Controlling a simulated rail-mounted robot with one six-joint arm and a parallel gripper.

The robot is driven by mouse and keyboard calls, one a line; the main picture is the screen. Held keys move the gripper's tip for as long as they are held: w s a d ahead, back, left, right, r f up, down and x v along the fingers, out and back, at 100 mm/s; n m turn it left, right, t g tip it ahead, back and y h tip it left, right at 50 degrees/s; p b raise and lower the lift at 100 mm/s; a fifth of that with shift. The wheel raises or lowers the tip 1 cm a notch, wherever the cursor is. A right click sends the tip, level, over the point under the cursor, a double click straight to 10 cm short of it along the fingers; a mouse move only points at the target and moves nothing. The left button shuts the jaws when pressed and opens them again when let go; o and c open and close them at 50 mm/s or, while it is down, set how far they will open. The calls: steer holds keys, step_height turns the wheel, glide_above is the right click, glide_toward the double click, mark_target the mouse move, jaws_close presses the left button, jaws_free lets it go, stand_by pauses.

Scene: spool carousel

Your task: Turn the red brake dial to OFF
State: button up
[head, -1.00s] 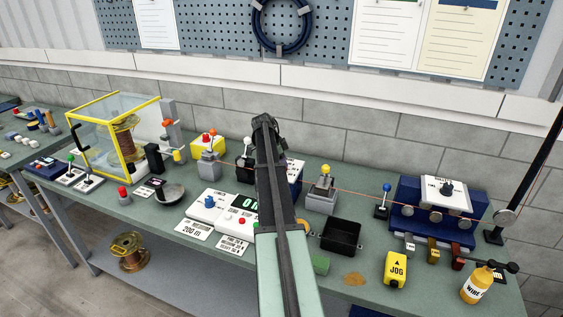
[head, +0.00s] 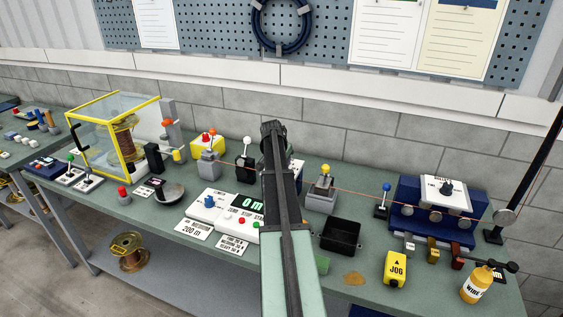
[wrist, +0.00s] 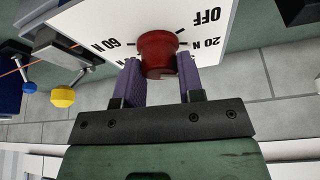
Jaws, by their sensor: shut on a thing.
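The red brake dial (wrist: 158,54) is in the wrist view, on a white plate (wrist: 108,25) marked OFF, 20 N and 60 N, which appears upside down. My gripper (wrist: 160,78) has its two purple-grey fingers on either side of the dial and is shut on it. The OFF mark (wrist: 206,17) is at the upper right of the dial. I cannot make out a pointer on the dial, so its setting is unclear. In the head view my arm hides the dial and the gripper.
In the wrist view a yellow knob (wrist: 62,97) and a blue knob (wrist: 29,88) stand to the left. In the head view a white-knobbed lever (head: 247,146) stands left of my arm, a yellow-knobbed post (head: 325,185) and a black tray (head: 340,237) right of it.

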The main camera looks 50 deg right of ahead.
steer(key=n+t, duration=0.1)
steer(key=n, duration=0.1)
steer(key=n+t, duration=0.1)
steer(key=n, duration=0.2)
steer(key=shift+s+y, duration=0.1)
steer(key=shift+y, duration=0.3)
steer(key=n, duration=0.2)
steer(key=n+t+y, duration=0.1)
steer(key=n, duration=0.2)
steer(key=shift+d+y, duration=0.1)
steer(key=shift+y, duration=0.2)
steer(key=shift+n, duration=0.5)
steer(key=o, duration=0.9)
steer(key=p+v, duration=1)
steer(key=shift+s+r, duration=0.3)
